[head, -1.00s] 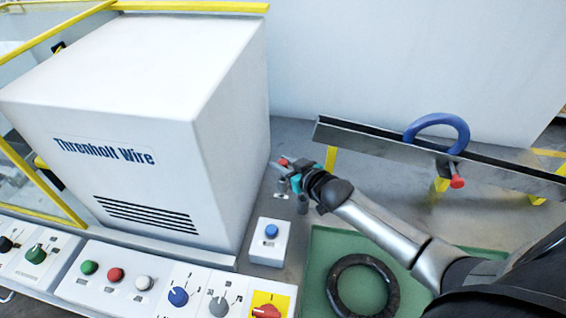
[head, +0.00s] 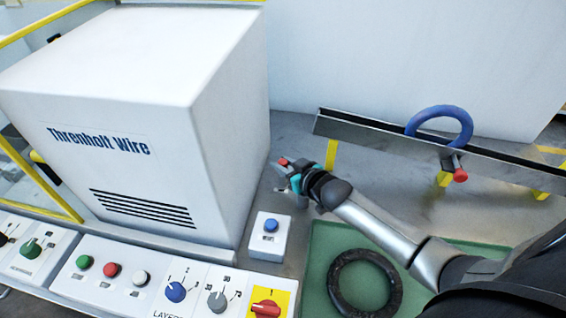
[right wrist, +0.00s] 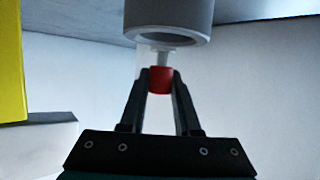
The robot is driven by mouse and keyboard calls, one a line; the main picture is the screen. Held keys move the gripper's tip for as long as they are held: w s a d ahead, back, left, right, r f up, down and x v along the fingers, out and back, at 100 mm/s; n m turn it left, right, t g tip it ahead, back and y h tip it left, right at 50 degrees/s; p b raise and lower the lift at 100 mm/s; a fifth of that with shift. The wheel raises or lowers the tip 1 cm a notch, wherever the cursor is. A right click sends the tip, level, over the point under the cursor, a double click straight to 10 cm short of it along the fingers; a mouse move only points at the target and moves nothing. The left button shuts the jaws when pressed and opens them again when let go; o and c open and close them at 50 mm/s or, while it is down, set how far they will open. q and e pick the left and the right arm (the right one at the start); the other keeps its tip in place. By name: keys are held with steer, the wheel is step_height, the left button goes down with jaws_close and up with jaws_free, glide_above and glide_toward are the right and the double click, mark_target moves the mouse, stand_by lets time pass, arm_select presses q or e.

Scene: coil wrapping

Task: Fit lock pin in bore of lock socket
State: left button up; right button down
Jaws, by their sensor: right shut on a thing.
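The lock pin shows in the right wrist view as a red head (right wrist: 160,80) with a short pale shaft (right wrist: 161,57). My right gripper (right wrist: 160,82) is shut on the red head. The lock socket appears to be the grey cylinder (right wrist: 168,14) with a rimmed end, just beyond the pin. The shaft points at that end and overlaps it in the picture; I cannot tell whether its tip is inside the bore. In the head view my right gripper (head: 290,176) is beside the white cabinet, with a small red part (head: 283,161) at its tip. My left gripper is not in view.
The white cabinet (head: 130,75) stands close left of the gripper. A blue-button box (head: 269,236) sits in front of it. A green tray (head: 316,262) holds a dark ring (head: 364,283). A rail (head: 380,138) with a blue ring (head: 468,126) and red-tipped peg (head: 460,175) is right.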

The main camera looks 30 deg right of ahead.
steer(key=shift+f+b, duration=0.4)
steer(key=shift+f, duration=0.15)
steer(key=c, duration=0.5)
jaws_free()
steer(key=shift+c, duration=0.2)
steer(key=shift+s, duration=0.1)
steer(key=p+v, duration=0.4)
steer(key=v, duration=1.1)
steer(key=shift+f, duration=0.1)
steer(key=shift+s, duration=0.1)
